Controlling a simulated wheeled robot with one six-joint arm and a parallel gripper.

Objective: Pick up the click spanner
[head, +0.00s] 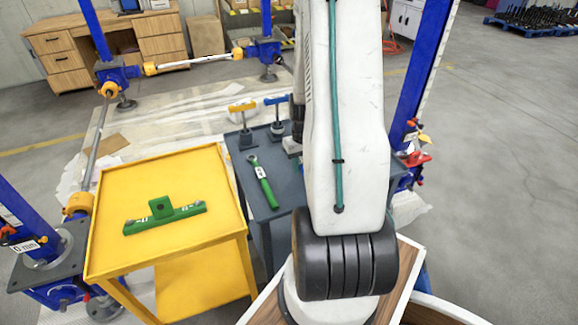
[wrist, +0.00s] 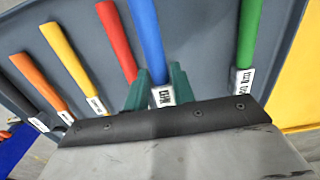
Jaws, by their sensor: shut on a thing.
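Several spanners with coloured handles lie in a row on a dark grey table (wrist: 205,30) in the wrist view. My gripper (wrist: 160,90) has its green fingers on either side of the blue-handled spanner (wrist: 147,40), shut on it. The label below the blue handle is too small to read surely, so I cannot confirm it is the click spanner. A green-handled spanner (wrist: 247,40) lies to its right, and it also shows in the head view (head: 263,185). In the head view my arm hides the gripper and the other spanners.
The red (wrist: 117,40), yellow (wrist: 66,60) and orange (wrist: 35,80) handles lie left of the blue one, with a dark handle beyond. A yellow table (head: 105,200) with a green block tool (head: 165,215) stands left. Blue screw-jack posts (head: 95,30) stand around the tables.

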